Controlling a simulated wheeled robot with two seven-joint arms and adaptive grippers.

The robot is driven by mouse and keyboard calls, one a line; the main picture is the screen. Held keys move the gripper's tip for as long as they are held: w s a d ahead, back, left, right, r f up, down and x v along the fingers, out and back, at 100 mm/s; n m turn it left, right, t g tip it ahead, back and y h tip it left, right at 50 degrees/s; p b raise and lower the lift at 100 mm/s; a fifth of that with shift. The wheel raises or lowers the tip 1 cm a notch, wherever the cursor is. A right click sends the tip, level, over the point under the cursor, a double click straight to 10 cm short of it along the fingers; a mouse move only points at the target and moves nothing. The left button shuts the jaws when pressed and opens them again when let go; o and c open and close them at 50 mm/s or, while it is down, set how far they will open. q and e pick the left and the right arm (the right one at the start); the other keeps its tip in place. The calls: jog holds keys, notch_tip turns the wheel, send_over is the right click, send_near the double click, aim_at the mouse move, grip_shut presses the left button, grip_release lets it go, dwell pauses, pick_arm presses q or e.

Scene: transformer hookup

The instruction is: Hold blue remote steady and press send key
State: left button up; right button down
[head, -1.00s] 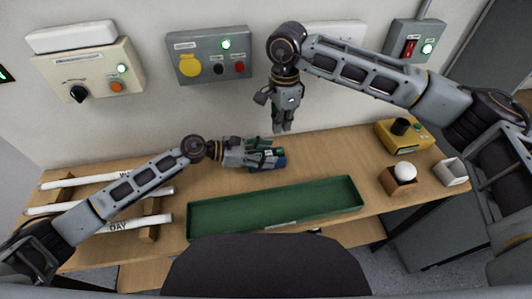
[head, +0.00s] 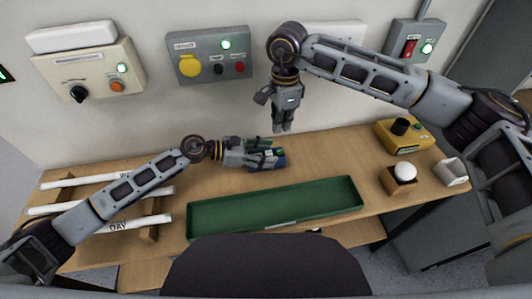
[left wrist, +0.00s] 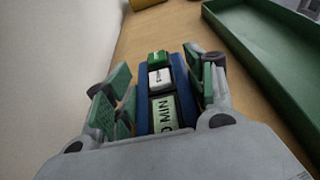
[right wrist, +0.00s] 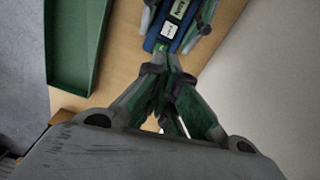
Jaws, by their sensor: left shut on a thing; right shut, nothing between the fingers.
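The blue remote (head: 281,163) is held low over the back of the bench by my left gripper (head: 262,155). In the left wrist view the remote (left wrist: 178,75) lies between the two fingers, with a green key (left wrist: 157,57) at its far end, a white key (left wrist: 160,79) and a light green display (left wrist: 164,112). My right gripper (head: 282,128) is shut and empty, pointing down above the remote. In the right wrist view its closed fingertips (right wrist: 166,62) overlap the remote's green-key end, partly hiding it; contact cannot be told. The white key (right wrist: 169,30) shows clear of them.
A green tray (head: 275,225) lies in front of the remote. White tubes (head: 105,180) rest on wooden racks at left. A yellow box (head: 403,136) and a wooden block with a white ball (head: 404,172) stand at right. Panels, including a grey box (head: 208,55), hang behind.

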aim_at(278, 153)
dwell(0.3)
jog(key=shift+s+a+r+m+t+y, duration=0.15)
jog(key=shift+r+m+t+y, duration=0.2)
jog(key=shift+t+y, duration=0.75)
jog(key=shift+s+a+r+m+t+y, duration=0.15)
jog(key=shift+r+m+t+y, duration=0.2)
jog(key=shift+t+y, duration=0.7)
jog(key=shift+s+r+m+t+y, duration=0.2)
jog(key=shift+m+t+y, duration=0.35)
jog(key=shift+y, duration=1)
jog(key=shift+f, duration=0.1)
jog(key=shift+f, duration=4.35)
